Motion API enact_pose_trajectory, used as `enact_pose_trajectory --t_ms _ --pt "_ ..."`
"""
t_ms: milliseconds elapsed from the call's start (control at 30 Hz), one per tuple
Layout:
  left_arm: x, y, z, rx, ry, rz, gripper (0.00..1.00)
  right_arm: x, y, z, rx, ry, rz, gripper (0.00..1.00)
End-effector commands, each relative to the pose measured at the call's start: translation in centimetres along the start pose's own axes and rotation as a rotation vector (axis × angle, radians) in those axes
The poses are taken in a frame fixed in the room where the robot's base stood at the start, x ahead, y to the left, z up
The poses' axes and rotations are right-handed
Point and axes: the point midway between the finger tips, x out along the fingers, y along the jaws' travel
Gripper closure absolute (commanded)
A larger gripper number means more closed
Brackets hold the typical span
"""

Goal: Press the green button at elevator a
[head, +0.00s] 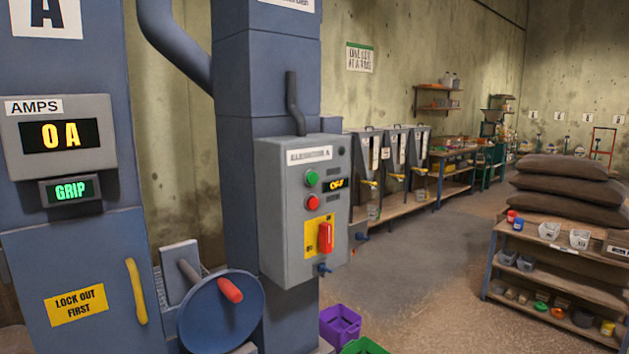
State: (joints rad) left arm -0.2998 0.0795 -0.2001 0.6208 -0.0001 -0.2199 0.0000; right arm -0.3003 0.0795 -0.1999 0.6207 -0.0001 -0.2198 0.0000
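The grey control box (300,208) of the elevator is mounted on a blue column in the middle of the head view. Its label (309,154) is small and seems to read "ELEVATOR A". The green button (311,178) is at the upper left of its front face, below the label. A red button (313,202) is just under it. A small display (336,184) beside the green button reads "OFF". A red switch handle (325,237) on a yellow plate is lower on the box. Neither of my grippers is in view.
At left, an amps display (69,135) reads "0 A" and a smaller one (70,190) reads "GRIP". A blue handwheel (221,312) sticks out below. Purple (340,325) and green (363,346) bins stand on the floor. A shelf unit (567,252) is at right; open floor lies between.

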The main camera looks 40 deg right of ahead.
Motion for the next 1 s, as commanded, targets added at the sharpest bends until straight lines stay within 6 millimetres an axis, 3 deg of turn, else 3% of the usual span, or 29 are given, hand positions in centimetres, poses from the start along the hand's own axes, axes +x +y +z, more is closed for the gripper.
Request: enact_pose_trajectory --t_ms 33,300,1000 --pt "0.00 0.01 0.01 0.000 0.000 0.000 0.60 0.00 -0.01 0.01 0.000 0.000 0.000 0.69" --pt "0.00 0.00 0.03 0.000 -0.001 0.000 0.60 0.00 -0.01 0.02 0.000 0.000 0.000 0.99" --pt "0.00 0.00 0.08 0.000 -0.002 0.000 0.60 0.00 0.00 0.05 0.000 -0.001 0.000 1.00"
